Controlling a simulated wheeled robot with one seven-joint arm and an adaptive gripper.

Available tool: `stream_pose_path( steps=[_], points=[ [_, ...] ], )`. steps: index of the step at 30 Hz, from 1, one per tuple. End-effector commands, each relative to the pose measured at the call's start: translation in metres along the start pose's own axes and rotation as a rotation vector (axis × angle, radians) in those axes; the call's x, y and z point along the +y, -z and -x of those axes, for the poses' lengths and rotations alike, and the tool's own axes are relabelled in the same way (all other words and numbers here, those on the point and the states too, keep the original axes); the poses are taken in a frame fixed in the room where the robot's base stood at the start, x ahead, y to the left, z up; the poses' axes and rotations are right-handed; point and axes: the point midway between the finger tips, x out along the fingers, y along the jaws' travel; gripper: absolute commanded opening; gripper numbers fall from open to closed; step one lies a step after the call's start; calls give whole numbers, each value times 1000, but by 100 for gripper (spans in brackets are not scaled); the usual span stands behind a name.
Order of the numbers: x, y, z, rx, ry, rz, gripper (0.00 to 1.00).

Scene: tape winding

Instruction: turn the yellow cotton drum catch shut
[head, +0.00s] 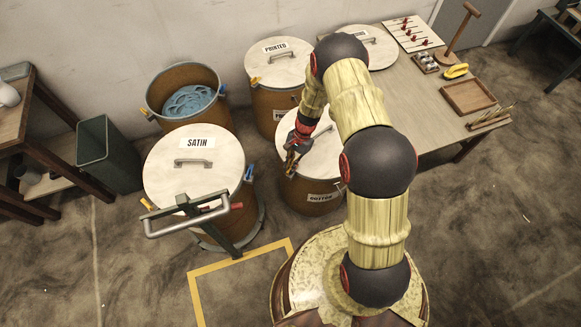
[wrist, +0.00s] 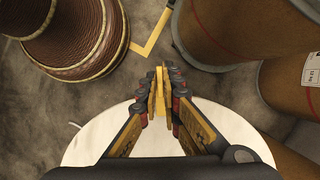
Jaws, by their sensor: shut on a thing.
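The cotton drum (head: 312,192) is a brown drum with a pale round lid (head: 322,150) and a COTTON label on its front, partly covered by my arm. Its lid (wrist: 85,150) fills the lower part of the wrist view. My gripper (head: 291,160) is at the left rim of this lid in the head view. In the wrist view my gripper (wrist: 162,95) is closed on a thin yellow piece, the yellow catch (wrist: 160,90), at the lid's edge. The fingers hide most of the catch, so I cannot tell its angle.
The satin drum (head: 190,167) stands close on the left, with a metal-handled cart (head: 188,217) before it. Behind are an open drum (head: 172,110) with blue tape and the printed drum (head: 278,62). A table (head: 425,100) stands right. Yellow floor tape (head: 238,262) is in front.

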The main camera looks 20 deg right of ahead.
Motion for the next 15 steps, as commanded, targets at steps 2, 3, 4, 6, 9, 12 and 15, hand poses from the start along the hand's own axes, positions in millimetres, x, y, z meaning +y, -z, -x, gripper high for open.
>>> stream_pose_path(
  steps=[2, 3, 4, 6, 9, 12, 15],
  points=[
    [0, 0, 0, 0, 1, -2, 0],
    [0, 0, 0, 0, 1, -2, 0],
    [0, 0, 0, 0, 1, -2, 0],
    [0, 0, 0, 0, 1, -2, 0],
    [0, 0, 0, 0, 1, -1, 8],
    [0, 0, 0, 0, 0, -1, 13],
    [0, 0, 0, 0, 0, -1, 19]
  ],
)
